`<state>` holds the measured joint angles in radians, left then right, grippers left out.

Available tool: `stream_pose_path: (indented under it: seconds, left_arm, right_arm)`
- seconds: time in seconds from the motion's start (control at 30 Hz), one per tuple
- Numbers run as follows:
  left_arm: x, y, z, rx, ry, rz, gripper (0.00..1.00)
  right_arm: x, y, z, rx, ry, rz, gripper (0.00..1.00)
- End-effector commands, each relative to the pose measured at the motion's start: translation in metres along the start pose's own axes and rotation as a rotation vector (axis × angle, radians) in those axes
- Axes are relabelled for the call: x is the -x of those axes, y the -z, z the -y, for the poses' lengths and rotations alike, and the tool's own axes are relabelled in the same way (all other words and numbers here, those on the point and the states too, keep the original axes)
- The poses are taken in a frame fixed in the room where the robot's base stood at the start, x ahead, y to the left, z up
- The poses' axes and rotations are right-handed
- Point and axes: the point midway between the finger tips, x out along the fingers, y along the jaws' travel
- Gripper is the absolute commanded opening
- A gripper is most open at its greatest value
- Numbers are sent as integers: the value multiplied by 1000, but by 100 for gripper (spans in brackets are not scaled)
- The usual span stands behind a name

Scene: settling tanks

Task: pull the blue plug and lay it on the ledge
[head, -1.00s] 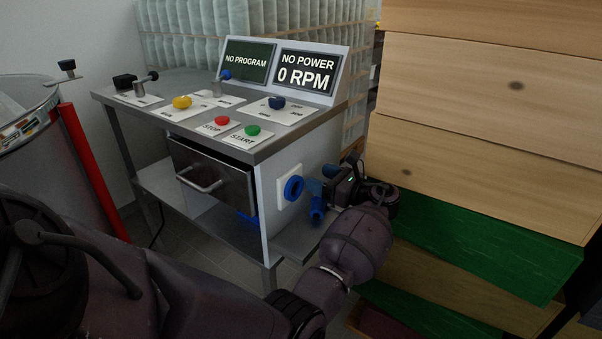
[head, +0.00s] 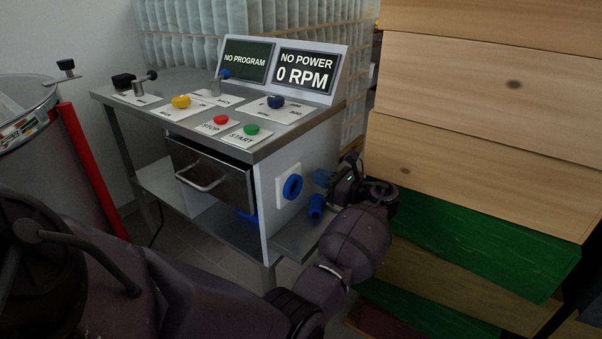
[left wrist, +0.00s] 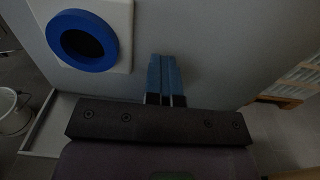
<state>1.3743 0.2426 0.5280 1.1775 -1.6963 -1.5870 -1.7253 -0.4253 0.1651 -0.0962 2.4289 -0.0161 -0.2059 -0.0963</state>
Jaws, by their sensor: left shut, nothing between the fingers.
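The blue socket ring (head: 292,187) on its white plate is on the console's side panel, with a dark open middle. It also shows at the upper left of the left wrist view (left wrist: 82,40). The blue plug (head: 316,206) is out of the socket, at the grey ledge (head: 290,240) below and right of it. Its underside contact is too small to tell. My left gripper (head: 322,177) is just above the plug, right of the socket. Its blue fingers (left wrist: 164,78) are together with nothing between them. The plug does not show in the left wrist view. My right gripper is not in view.
Stacked wooden boards (head: 490,90) and green boards (head: 480,250) stand close on the right of my left wrist. The console top (head: 180,110) carries knobs and buttons. A red post (head: 92,170) and tank are at left.

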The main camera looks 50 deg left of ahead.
Motion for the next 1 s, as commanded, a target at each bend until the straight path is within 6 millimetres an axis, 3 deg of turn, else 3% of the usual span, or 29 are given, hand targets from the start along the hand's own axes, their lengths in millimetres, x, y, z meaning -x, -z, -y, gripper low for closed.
stream_pose_path:
  seconds: [0.07, 0.6, 1.0]
  left_arm:
    - [0, 0, 0, 0, 0, 0, 1]
    - [0, -1, 0, 1, 0, 0, 83]
    - [0, -1, 0, 1, 0, 0, 85]
  right_arm:
    - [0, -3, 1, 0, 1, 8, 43]
    - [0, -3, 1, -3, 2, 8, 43]
    - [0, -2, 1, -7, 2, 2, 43]
